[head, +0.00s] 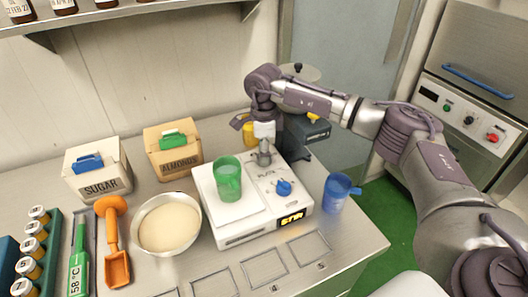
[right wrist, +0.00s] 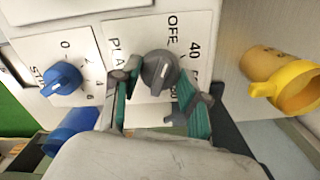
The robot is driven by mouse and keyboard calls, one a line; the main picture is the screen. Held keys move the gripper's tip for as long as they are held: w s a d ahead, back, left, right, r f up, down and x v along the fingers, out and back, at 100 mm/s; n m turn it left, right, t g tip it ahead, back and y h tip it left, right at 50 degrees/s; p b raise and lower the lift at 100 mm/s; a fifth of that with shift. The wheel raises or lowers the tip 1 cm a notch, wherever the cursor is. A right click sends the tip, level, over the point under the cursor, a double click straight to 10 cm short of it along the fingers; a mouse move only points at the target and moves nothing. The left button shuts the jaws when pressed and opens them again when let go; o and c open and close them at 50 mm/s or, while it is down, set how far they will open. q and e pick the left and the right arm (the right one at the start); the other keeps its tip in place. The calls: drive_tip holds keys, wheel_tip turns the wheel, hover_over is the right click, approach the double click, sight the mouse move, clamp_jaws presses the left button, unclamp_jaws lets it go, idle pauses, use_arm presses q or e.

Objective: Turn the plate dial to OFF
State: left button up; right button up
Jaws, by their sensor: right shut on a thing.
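The grey plate dial (right wrist: 158,72) sits on a white panel in the right wrist view, with OFF and 40 printed beside it and part of the plate label visible. A pale pointer line shows on its face; I cannot tell exactly which mark it points at. My right gripper (right wrist: 157,80) has its green-padded fingers on either side of the dial, shut on it. In the head view the right gripper (head: 264,148) reaches down at the back of the white hot-plate stirrer (head: 240,232), hiding most of the dial. My left gripper is not in view.
The blue stir dial (head: 284,187) is close by, with a lit display (head: 291,220) below it. A green beaker (head: 228,180) stands on the plate. A blue mug (head: 338,192) is to the right, a bowl (head: 169,227) to the left. A yellow mug (right wrist: 285,85) is near the gripper.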

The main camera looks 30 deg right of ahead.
drive_tip(key=o, duration=1.1)
drive_tip(key=shift+o, duration=0.2)
wheel_tip(320, 180, up, 12)
